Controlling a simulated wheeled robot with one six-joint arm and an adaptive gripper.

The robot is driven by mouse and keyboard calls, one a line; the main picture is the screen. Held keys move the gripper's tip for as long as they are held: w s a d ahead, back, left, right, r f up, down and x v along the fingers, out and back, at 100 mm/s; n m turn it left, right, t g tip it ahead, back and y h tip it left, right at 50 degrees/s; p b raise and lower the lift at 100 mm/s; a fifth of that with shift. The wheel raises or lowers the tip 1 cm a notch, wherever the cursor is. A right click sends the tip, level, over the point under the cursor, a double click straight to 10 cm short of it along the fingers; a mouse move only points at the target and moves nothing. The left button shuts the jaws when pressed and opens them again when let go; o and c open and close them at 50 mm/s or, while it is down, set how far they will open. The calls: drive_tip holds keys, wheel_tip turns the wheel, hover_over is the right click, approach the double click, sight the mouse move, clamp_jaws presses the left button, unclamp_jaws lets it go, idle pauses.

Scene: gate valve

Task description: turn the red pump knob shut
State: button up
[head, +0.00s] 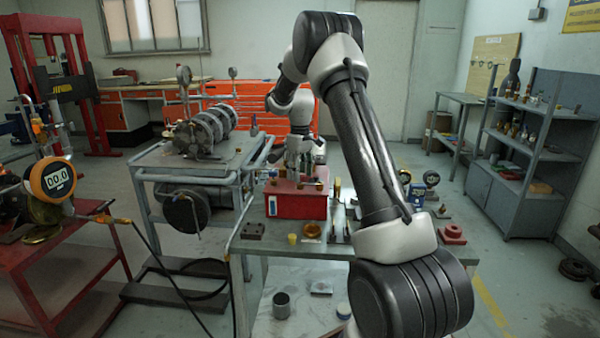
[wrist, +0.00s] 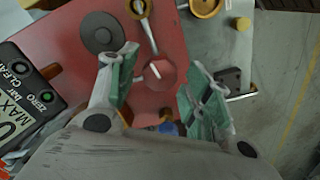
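The red pump (head: 290,205) is a red box on the workbench in the head view, and its red top (wrist: 88,22) fills much of the wrist view. The red knob (wrist: 163,76) is a small faceted piece on that top, with a pale pin beside it. My gripper (wrist: 162,62) is open, with one green-padded finger on each side of the knob and a gap to each. In the head view my gripper (head: 300,165) is over the pump and points down. The knob cannot be made out there.
A pressure gauge box (wrist: 25,95) marked MAX, CLEAR and ZERO lies left of the knob. A dark disc (wrist: 101,32), a metal lever (wrist: 148,32) and brass fittings (wrist: 205,6) are close by. A cart with a valve (head: 200,135) stands left of the workbench.

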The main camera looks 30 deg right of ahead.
drive_tip(key=c, duration=0.7)
drive_tip(key=shift+m, duration=0.3)
drive_tip(key=m, duration=0.4)
drive_tip(key=shift+m, duration=0.3)
drive_tip(key=m, duration=0.4)
drive_tip(key=shift+m, duration=0.3)
drive_tip(key=m, duration=0.8)
drive_tip(key=shift+m, duration=0.4)
drive_tip(key=shift+r, duration=0.1)
